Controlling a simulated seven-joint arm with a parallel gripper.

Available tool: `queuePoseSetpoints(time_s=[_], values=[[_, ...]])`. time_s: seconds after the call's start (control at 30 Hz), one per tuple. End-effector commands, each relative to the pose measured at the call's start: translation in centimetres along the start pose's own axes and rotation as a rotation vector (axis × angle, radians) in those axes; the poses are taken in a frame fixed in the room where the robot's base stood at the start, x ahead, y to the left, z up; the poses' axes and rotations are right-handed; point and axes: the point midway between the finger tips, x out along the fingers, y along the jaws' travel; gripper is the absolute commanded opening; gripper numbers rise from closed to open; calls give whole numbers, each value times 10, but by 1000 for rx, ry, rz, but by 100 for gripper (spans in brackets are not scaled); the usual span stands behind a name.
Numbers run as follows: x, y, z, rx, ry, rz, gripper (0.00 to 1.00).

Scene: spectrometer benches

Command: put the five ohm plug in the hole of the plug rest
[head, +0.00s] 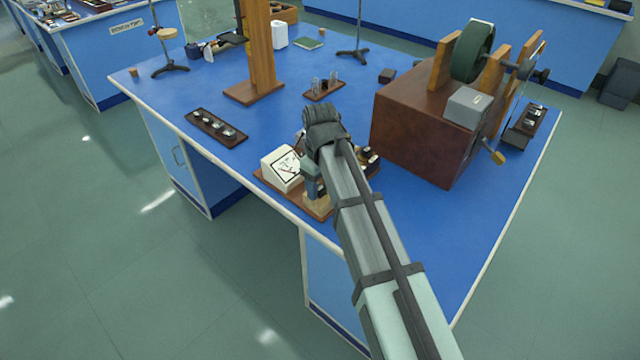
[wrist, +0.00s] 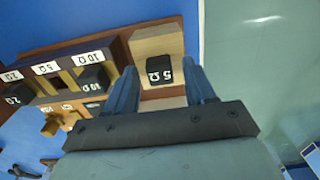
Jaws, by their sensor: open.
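The five ohm plug (wrist: 163,70) is a black block with a white 5Ω label. In the wrist view it stands on the pale wooden plug rest (wrist: 155,42); its underside and the hole are hidden, so I cannot tell how deep it sits. My gripper (wrist: 161,74) is open, with one finger on each side of the plug and visible gaps between. In the head view my gripper (head: 313,188) is low over the pale rest (head: 318,207), and my arm hides much of the spot.
In the wrist view, black plugs marked 2Ω (wrist: 18,95) and 10Ω (wrist: 92,78) sit left of the rest, with a plugless place by the 5Ω label between them. A white meter (head: 282,168) stands left of my gripper; a large brown box (head: 420,140) stands right.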

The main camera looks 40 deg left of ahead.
Motion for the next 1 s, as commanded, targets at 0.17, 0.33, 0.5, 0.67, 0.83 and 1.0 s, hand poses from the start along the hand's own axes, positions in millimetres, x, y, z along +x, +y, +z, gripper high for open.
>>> queuePoseSetpoints(time_s=[0.17,0.33,0.5,0.67,0.83,1.0], values=[[-1,0,0,0,0,0,54],[-13,0,-1,0,2,1,54],[-39,1,-1,0,3,2,54],[-67,1,-1,0,2,2,54],[-94,1,-1,0,1,1,54],[-113,0,-1,0,1,1,54]])
